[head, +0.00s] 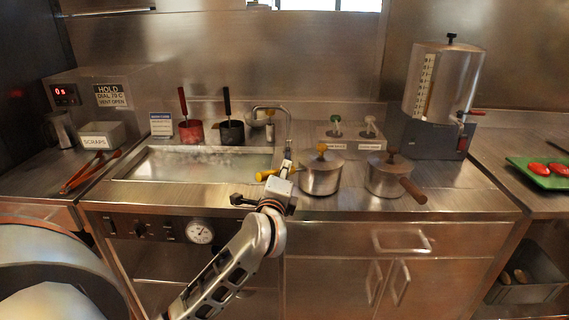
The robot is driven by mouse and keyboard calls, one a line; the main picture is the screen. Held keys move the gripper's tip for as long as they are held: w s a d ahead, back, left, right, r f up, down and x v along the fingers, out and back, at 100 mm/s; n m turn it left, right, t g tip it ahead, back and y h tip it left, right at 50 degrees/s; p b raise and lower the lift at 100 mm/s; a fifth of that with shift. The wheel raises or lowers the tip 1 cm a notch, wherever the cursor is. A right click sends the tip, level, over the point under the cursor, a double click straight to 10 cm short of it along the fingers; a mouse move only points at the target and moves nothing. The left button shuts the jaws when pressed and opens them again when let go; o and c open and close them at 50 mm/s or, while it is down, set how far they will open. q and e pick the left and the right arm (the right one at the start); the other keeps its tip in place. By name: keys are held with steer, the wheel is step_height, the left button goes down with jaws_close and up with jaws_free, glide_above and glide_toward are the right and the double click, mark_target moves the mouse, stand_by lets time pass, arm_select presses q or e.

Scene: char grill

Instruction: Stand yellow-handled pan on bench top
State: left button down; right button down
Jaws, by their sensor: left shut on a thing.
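The yellow-handled pan (320,179) is a small steel pot with a lid and a yellow-orange knob. It is upright over the bench top (350,205), right of the sunken basin; I cannot tell whether its base touches the surface. Its yellow handle (264,175) points left. My left gripper (286,168) is shut on this handle, which is partly hidden behind the fingers. My right gripper is out of view.
A brown-handled pan (386,178) stands close to the right. Behind are a tap (272,108), a block with two small taps (350,136) and a steel urn (441,85).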

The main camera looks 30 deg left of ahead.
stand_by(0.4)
arm_select(q)
steer(key=c, duration=1.9)
jaws_free()
steer(key=shift+f, duration=0.2)
steer(key=shift+r, duration=0.1)
